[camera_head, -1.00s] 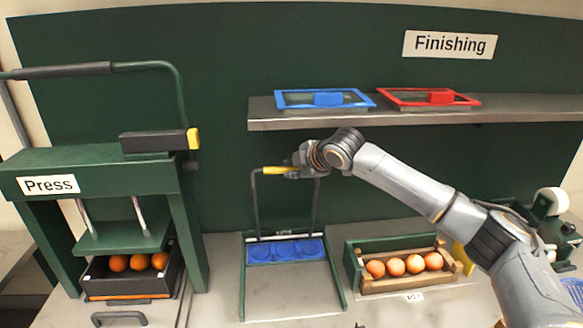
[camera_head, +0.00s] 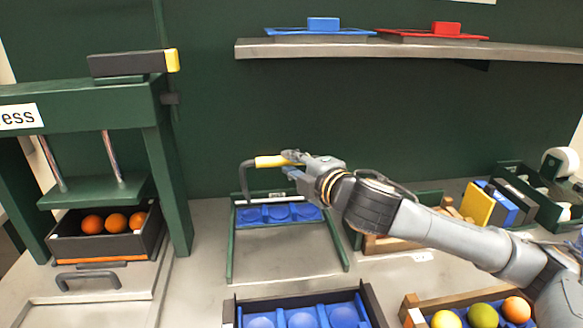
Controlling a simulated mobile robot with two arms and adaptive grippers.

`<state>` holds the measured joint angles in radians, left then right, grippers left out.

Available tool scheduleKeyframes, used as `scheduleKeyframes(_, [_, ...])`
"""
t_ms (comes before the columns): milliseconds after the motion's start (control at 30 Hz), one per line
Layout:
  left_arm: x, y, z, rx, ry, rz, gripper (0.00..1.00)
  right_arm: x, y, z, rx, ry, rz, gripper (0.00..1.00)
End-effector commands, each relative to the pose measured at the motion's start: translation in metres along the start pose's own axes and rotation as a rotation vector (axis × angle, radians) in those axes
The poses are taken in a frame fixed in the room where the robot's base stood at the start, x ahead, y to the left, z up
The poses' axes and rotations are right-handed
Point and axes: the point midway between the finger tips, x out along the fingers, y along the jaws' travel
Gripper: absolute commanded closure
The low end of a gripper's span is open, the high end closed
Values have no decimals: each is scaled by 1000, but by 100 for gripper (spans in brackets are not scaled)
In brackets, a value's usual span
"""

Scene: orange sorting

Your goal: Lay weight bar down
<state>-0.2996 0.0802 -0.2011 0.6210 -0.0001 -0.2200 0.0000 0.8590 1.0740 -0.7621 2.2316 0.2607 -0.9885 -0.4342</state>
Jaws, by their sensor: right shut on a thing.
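The weight bar is a dark bent bar with a yellow grip (camera_head: 270,162), hinged on a green frame (camera_head: 233,240) in the middle of the bench. It stands raised but tilted toward me above blue round-celled moulds (camera_head: 280,212) at the frame's back. My right gripper (camera_head: 290,165) is shut on the right end of the yellow grip. Its forearm hides the right side of the bar. My left gripper is not in view.
The press (camera_head: 95,105) stands left, over a dark box (camera_head: 105,245) of oranges. A blue-celled tray (camera_head: 372,300) and a wooden fruit crate (camera_head: 412,312) are in front. A shelf (camera_head: 520,52) with blue and red trays hangs above. The bench inside the frame is bare.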

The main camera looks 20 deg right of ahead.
Motion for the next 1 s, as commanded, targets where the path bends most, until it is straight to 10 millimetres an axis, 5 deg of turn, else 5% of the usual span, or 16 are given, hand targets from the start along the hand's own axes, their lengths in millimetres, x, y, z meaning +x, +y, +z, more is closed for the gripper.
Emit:
scheduleKeyframes(200, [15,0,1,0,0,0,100,-6,-11,-2,-14,-1,30,100])
scheduleKeyframes(667, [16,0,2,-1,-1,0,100,-7,-10,-2,-16,-2,36,100])
scheduleKeyframes(700, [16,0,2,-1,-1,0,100,-7,-10,-2,-16,-2,36,74])
scheduleKeyframes(800, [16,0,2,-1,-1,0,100,-7,-10,-2,-16,-2,37,57])
scheduleKeyframes(1000, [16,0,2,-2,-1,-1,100,-7,-9,-2,-16,-1,38,57])
